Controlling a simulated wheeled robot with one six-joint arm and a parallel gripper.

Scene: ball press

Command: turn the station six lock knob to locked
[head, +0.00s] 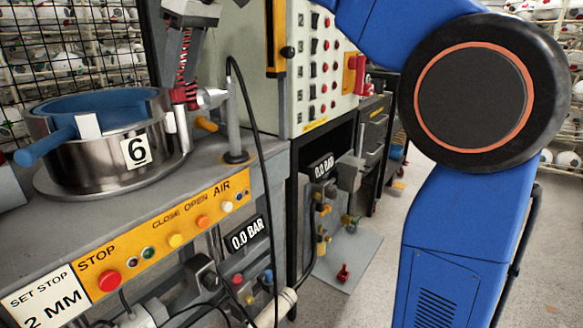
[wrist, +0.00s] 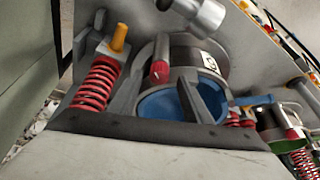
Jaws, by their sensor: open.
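Station six is a round steel pot (head: 110,160) with a "6" plate and a blue inside, at the left of the head view. An orange-yellow knob (head: 205,123) sticks out beside it, just behind the pot's right side; I take it for the lock knob. What looks like the same knob stands upright above a red spring (wrist: 95,82) in the wrist view (wrist: 119,38). I cannot tell whether it is locked. The pot shows from above in the wrist view, its blue inside (wrist: 170,106) partly covered by grey parts.
A grey post (head: 233,125) and a black hose (head: 262,130) stand right of the knob. The front panel (head: 165,235) carries buttons. A cabinet with switches (head: 322,70) stands behind. Floor is clear at the right.

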